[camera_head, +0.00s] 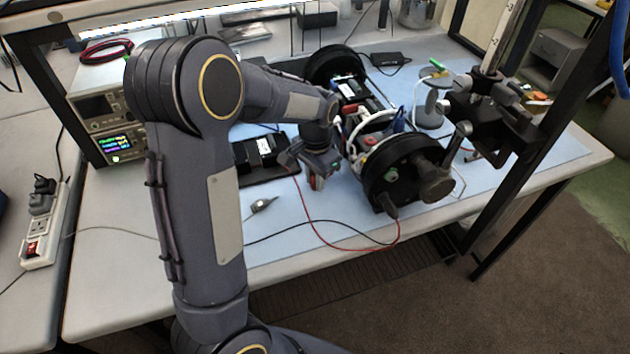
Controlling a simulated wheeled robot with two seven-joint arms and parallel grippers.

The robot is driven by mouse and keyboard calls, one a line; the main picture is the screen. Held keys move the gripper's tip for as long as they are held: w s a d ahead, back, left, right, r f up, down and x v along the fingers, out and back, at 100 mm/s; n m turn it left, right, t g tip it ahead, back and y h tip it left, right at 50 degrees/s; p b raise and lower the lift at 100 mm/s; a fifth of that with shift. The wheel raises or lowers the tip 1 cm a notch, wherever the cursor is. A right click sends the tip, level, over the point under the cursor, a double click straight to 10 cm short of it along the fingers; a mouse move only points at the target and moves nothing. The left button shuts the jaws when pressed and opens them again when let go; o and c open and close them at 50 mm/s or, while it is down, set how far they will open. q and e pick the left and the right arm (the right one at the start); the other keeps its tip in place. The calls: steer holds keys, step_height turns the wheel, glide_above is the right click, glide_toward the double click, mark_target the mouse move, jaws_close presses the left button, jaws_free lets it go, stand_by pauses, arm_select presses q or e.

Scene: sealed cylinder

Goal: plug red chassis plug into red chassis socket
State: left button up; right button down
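My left gripper (318,178) points down over the blue mat, just left of the cylinder's near end cap. A small red piece, which looks like the red chassis plug (317,183), shows between its fingertips, mostly covered by them. A thin red lead (308,217) hangs from beside the gripper, loops over the mat and runs up to the connector under the end cap. The open cylinder (384,180) lies on its side with wiring and boards exposed between two black end caps. I cannot make out the red chassis socket. My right gripper is not in view.
A black tray (262,160) is behind my gripper. A metal clamp stand (490,110) is at right, bench instruments (112,130) at left. The mat's front is mostly clear.

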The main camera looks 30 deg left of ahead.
arm_select(q)
jaws_close()
steer(key=shift+r, duration=0.1)
steer(key=shift+r, duration=0.25)
step_height(320, 180, up, 2)
steer(key=shift+r, duration=0.1)
steer(key=s+d+r+b, duration=0.1)
steer(key=s+d+r, duration=0.6)
steer(key=d+r, duration=0.3)
steer(key=shift+s+d+b, duration=0.3)
steer(key=shift+s+d, duration=0.1)
steer(key=shift+d, duration=0.45)
